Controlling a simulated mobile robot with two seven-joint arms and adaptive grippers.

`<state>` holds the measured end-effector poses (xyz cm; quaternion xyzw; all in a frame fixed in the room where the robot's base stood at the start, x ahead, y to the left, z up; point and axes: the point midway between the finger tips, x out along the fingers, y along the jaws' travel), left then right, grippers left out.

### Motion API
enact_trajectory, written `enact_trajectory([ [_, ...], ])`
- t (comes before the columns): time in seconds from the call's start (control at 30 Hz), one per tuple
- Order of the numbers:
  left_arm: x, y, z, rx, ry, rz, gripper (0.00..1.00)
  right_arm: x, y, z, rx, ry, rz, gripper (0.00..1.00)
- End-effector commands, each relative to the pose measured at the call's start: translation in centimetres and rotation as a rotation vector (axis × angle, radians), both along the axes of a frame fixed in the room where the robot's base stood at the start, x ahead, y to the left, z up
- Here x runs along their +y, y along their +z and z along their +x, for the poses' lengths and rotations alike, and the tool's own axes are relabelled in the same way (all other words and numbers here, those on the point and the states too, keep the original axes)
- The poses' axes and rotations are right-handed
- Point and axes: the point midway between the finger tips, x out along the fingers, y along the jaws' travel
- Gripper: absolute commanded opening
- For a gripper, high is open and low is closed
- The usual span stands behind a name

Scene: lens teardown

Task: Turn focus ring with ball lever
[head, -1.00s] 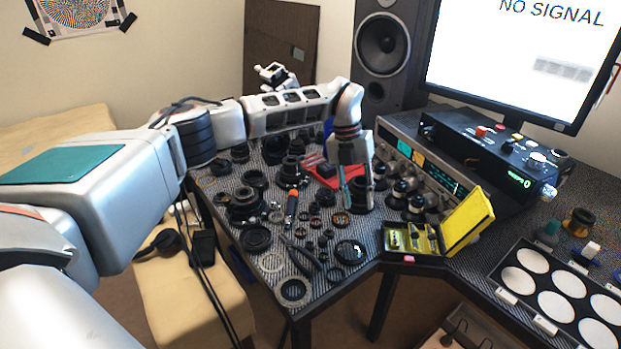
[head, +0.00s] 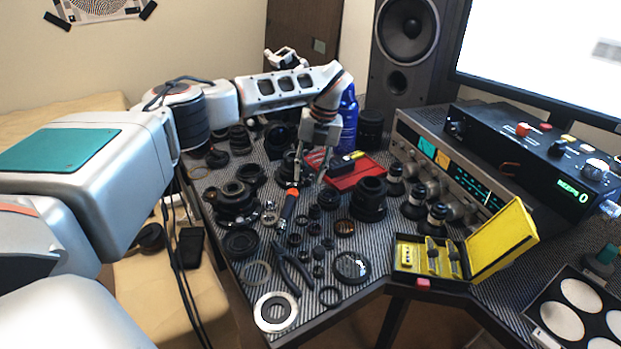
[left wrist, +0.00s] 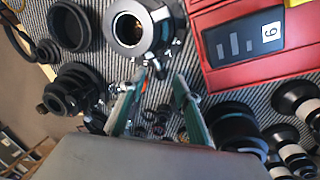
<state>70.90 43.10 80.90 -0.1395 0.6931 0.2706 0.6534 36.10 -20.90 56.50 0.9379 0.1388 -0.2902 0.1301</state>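A dark lens with a silver ring around its bore (left wrist: 128,29) lies just beyond my fingertips in the left wrist view. A small lever-like stub shows on its near side, close to the gap between the fingers; I cannot tell if a ball tips it. In the head view this lens (head: 287,167) is partly hidden by my left gripper (head: 309,182). The left gripper points down, open and empty; its two green-edged fingers also show apart in the left wrist view (left wrist: 160,82). My right gripper is not in view.
A red tray (head: 345,180) lies right of the gripper, with a black lens (head: 369,200) in front of it. A blue bottle (head: 348,125) stands behind. Several rings, lenses, pliers (head: 290,265) and an orange-handled tool (head: 288,209) crowd the table. A yellow case (head: 500,240) is open at right.

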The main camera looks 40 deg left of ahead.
Motion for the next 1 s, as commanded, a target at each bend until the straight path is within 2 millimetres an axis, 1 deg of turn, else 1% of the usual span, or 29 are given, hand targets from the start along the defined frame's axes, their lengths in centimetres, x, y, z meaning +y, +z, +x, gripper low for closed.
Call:
enact_trajectory([
  [0.03, 0.0, -0.9, -0.1, 0.004, 0.0, -0.001, 0.32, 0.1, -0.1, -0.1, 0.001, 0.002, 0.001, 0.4],
  [0.13, 0.1, -1.4, -0.2, 0.001, -0.002, -0.001, 0.32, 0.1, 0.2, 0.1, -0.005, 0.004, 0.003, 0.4],
  [0.47, 0.2, -1.6, -0.1, -0.002, -0.001, 0.0, 0.32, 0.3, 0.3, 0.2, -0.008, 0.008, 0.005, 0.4],
  [0.5, 0.2, -1.6, -0.2, -0.001, -0.001, 0.0, 0.22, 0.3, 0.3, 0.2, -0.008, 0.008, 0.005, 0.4],
  [0.57, 0.2, -1.6, -0.2, -0.001, -0.001, 0.0, 0.06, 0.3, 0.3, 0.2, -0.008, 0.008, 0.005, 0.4],
  [0.6, 0.2, -1.6, -0.2, -0.001, -0.001, 0.0, 0.0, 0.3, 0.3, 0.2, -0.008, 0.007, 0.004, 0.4],
  [0.87, 0.2, -1.5, -0.2, -0.003, -0.004, 0.0, 0.0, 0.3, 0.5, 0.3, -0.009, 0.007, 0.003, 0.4],
  [0.97, 0.6, -0.9, -0.7, -0.009, -0.008, 0.0, 0.0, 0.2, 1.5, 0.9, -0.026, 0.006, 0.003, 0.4],
  [1.0, 0.8, -0.5, -1.1, -0.013, -0.011, 0.002, 0.0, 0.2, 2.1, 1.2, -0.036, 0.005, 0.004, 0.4],
])
